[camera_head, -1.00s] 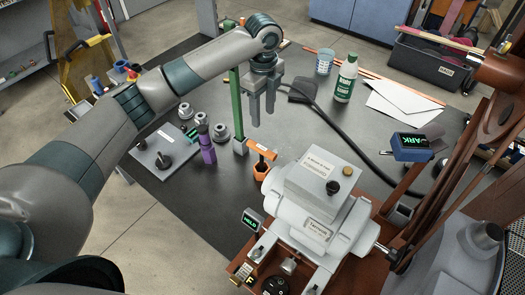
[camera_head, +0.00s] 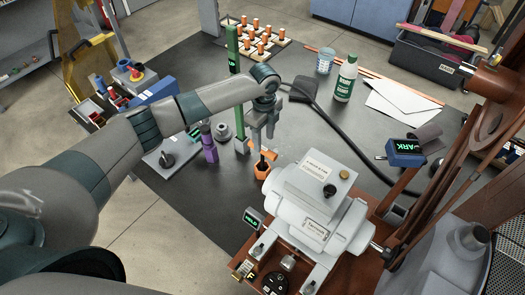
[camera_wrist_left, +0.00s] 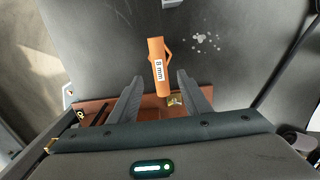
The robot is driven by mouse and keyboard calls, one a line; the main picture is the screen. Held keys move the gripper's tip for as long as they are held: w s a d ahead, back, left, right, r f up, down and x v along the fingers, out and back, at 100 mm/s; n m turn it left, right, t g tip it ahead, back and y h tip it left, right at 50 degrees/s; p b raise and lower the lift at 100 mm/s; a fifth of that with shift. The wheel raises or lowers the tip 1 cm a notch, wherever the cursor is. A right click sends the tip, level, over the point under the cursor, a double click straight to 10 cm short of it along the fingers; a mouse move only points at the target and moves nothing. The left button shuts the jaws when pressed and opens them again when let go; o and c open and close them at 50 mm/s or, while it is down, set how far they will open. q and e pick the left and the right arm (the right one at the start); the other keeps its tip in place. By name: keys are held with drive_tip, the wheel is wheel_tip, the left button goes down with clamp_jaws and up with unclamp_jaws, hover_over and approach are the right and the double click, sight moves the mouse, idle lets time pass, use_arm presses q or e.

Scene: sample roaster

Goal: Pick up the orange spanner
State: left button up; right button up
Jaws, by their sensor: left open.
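The orange spanner (camera_wrist_left: 158,68) shows in the left wrist view as an orange handle with a white "8 mm" label. It lies between and slightly beyond the two fingers of my left gripper (camera_wrist_left: 155,88). In the head view its orange top (camera_head: 268,155) shows just below the fingertips, over an orange hexagonal holder (camera_head: 261,171). My left gripper (camera_head: 260,143) points down at it, open, with a gap on each side of the handle in the wrist view. The fingers partly hide the spanner in the head view. My right gripper is not in view.
The white-grey roaster (camera_head: 318,185) stands close to the right of the spanner. A green post (camera_head: 242,146), a purple item (camera_head: 209,150) and grey knobs stand left. A black cable curves behind.

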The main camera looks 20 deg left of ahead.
sight(263, 148)
use_arm(q)
drive_tip(key=shift+f, duration=0.45)
drive_tip(key=shift+a+f+p, duration=0.1)
drive_tip(key=shift+f+p, duration=0.4)
drive_tip(key=shift+p, duration=0.05)
wheel_tip(263, 148, down, 3)
drive_tip(key=shift+a+r+p, duration=0.1)
drive_tip(key=shift+a+p, duration=0.05)
drive_tip(key=shift+p, duration=0.5)
drive_tip(key=shift+w+f, duration=0.1)
drive_tip(key=shift+f, duration=0.6)
clamp_jaws()
